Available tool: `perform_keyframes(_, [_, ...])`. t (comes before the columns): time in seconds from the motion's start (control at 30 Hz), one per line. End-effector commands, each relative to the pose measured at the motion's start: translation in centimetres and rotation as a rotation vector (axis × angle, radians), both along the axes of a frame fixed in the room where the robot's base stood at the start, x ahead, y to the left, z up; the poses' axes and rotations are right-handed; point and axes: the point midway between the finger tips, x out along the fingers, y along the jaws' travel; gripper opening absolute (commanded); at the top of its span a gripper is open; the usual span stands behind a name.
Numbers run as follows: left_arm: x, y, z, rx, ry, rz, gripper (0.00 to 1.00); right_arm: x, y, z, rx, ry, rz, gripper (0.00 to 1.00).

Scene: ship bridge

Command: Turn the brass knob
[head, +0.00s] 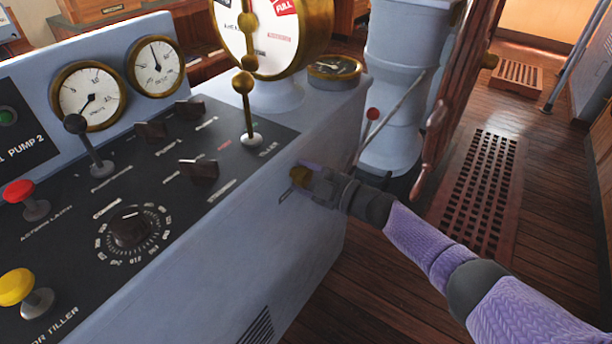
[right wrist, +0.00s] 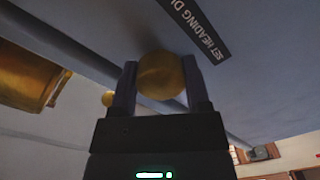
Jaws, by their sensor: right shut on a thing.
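The brass knob (head: 299,176) sits on the right side face of the grey-blue console, largely covered by my gripper in the head view. In the right wrist view the knob (right wrist: 161,75) is a round brass disc between the two fingers. My right gripper (head: 304,178) reaches in from the right and is shut on the knob. Its fingers (right wrist: 161,88) stand on either side of it in the right wrist view. My left gripper is in neither view.
The console top carries a brass tiller lever (head: 244,100), a black dial (head: 130,228), a red button (head: 19,191) and a yellow button (head: 16,286). A dark label (right wrist: 193,30) reading "SET HEADING" is beside the knob. A wooden wheel (head: 437,115) stands right of the console.

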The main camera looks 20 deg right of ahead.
Motion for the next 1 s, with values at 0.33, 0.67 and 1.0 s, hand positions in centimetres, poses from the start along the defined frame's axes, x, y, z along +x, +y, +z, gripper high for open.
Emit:
perform_keyframes(0.33, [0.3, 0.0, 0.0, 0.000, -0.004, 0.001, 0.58, 0.0, 0.0, -0.1, 0.002, 0.004, 0.000, 0.02])
perform_keyframes(0.67, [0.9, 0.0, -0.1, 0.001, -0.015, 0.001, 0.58, 0.0, 0.0, -0.1, 0.001, 0.003, 0.000, 0.96])
perform_keyframes(1.0, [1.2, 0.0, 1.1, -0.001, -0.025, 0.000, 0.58, -1.7, -1.4, 0.4, 0.001, 0.003, -0.001, 0.96])
